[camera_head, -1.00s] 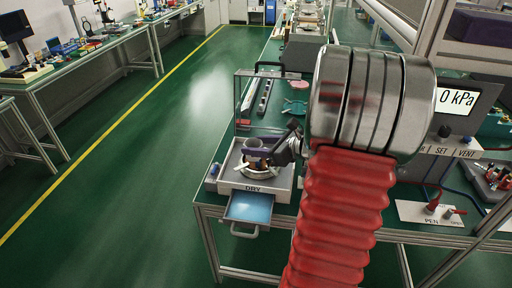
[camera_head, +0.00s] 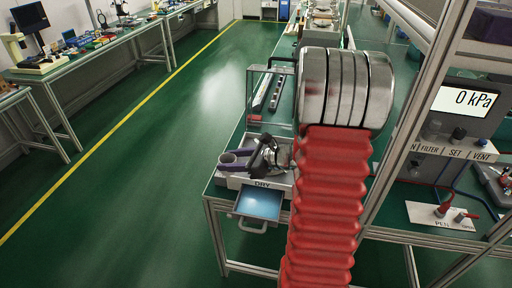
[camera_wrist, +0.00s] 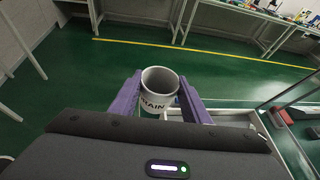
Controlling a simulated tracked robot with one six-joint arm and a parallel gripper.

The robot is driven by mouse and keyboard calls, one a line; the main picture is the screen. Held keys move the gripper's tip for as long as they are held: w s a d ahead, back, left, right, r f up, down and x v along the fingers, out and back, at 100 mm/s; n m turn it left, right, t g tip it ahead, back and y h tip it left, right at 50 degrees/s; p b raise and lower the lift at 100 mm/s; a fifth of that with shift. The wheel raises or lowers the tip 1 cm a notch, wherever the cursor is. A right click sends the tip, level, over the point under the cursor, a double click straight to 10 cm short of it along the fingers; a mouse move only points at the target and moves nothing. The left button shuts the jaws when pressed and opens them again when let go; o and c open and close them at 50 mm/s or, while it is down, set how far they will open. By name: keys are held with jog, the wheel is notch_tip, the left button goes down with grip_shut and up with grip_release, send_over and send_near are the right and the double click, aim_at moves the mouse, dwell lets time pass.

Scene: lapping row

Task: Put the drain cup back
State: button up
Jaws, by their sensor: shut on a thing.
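The drain cup (camera_wrist: 160,101), a pale cup with dark lettering partly reading "RAIN", is upright and open at the top between the two purple fingers of my gripper (camera_wrist: 160,80). My gripper is shut on it, one finger on each side. In the head view the cup (camera_head: 228,158) shows small and grey at the left of my gripper (camera_head: 240,160), over the left part of the station marked DRY (camera_head: 263,183). I cannot tell whether its base touches anything. The lower part of the cup is hidden in both views.
A drawer (camera_head: 258,204) with a blue inside stands open below the DRY station. A metal post (camera_head: 408,110) and a gauge reading 0 kPa (camera_head: 465,101) stand to the right. Green floor (camera_head: 130,150) is clear at the left.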

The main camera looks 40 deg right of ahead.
jog(key=w+a+f+n+g+y, duration=0.1)
jog(key=a+f, duration=0.4)
jog(key=a, duration=0.5)
jog(key=w+a+f+n+g+y, duration=0.1)
jog(key=a+f+n+g+y, duration=0.2)
jog(key=a, duration=0.8)
notch_tip(320, 180, down, 2)
jog(key=shift+w+f+n+y, duration=0.25)
jog(key=shift+n+y, duration=0.15)
jog(key=shift+n, duration=0.3)
jog(key=shift+s, duration=0.1)
